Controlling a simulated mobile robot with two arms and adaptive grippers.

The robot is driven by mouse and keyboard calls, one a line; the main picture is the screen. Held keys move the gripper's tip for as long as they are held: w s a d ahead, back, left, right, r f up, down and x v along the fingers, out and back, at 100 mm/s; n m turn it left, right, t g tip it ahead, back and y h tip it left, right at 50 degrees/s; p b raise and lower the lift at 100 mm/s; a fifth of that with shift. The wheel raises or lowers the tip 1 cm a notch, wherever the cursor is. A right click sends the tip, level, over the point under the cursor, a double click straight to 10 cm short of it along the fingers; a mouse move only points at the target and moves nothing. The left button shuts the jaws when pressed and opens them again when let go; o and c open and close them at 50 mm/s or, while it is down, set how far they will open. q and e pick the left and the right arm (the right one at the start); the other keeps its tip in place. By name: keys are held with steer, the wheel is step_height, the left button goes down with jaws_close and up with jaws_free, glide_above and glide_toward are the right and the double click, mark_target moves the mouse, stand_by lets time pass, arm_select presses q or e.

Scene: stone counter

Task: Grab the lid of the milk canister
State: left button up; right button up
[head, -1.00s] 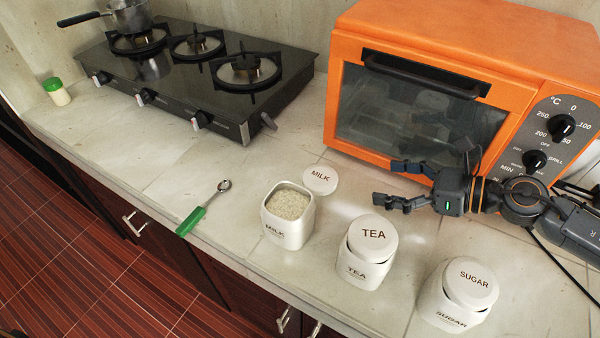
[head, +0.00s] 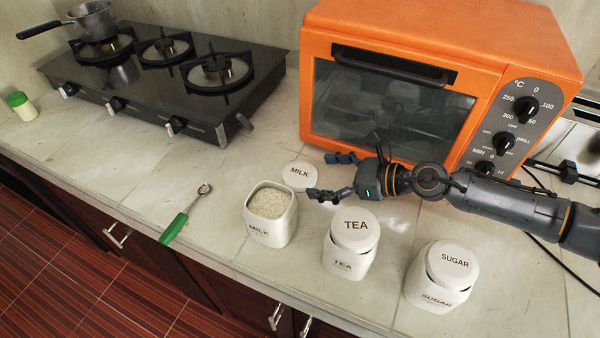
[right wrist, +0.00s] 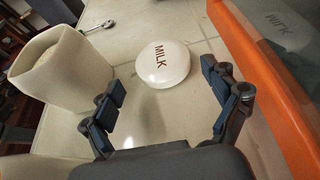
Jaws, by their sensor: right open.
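The round white milk lid (head: 299,174), marked MILK, lies flat on the counter behind the open milk canister (head: 270,224), which is full of pale grains. The lid also shows in the right wrist view (right wrist: 163,64), just beyond the fingertips and roughly between them. The canister shows there at the left (right wrist: 62,68). My right gripper (head: 332,177) is open and empty, to the right of the lid, with its fingers pointing at it; its fingers also show in the right wrist view (right wrist: 165,82). My left gripper is not in view.
The tea canister (head: 349,256) and sugar canister (head: 428,290) stand lidded at the front right. The orange oven (head: 400,135) stands close behind my right gripper. A green-handled spoon (head: 185,218) lies to the left. The gas stove (head: 240,90) stands at the back left.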

mark_target(300, 173)
steer(key=x, duration=0.4)
steer(key=shift+r+p, duration=0.15)
steer(key=shift+p, duration=0.15)
steer(key=shift+w+a+f, duration=0.2)
steer(key=shift+a, duration=0.15)
